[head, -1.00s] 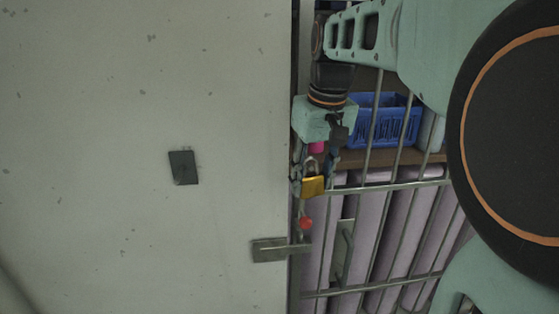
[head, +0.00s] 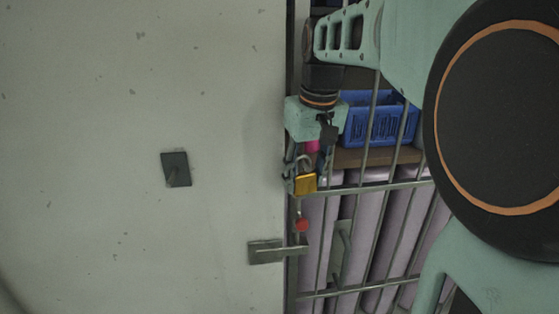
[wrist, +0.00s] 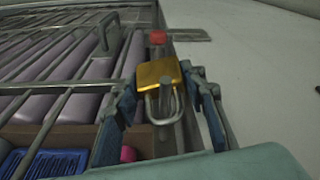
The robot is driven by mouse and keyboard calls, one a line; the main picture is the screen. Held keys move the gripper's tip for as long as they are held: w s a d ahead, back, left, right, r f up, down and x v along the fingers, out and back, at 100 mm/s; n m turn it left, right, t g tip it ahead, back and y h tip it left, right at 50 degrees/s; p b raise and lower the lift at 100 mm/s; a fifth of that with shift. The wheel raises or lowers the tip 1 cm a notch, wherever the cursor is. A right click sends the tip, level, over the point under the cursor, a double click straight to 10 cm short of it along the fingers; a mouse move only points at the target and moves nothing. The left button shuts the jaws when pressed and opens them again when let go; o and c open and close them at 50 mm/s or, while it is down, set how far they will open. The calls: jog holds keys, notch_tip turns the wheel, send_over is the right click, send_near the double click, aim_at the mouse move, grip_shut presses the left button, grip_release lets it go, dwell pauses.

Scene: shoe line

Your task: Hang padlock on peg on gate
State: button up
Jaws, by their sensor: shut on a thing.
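The padlock (head: 305,183) has a gold body and a grey shackle. It is at the barred gate's left edge, body downward in the head view. My gripper (head: 301,172) is shut on it; in the wrist view my blue fingers stand on both sides of the padlock (wrist: 158,72), with the shackle towards the camera. A grey rounded rod end (wrist: 165,87) shows within the shackle's outline, possibly the peg. I cannot tell whether it passes through the shackle. The gate (head: 369,188) has grey metal bars.
A red piece (head: 302,224) is below the padlock. A metal latch (head: 265,251) spans the pale panel and gate edge. A dark square plate (head: 175,169) is on the panel. Behind the bars are a blue crate (head: 370,125) and lilac rolls (head: 365,240).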

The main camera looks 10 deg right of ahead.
jog(key=o, duration=1.4)
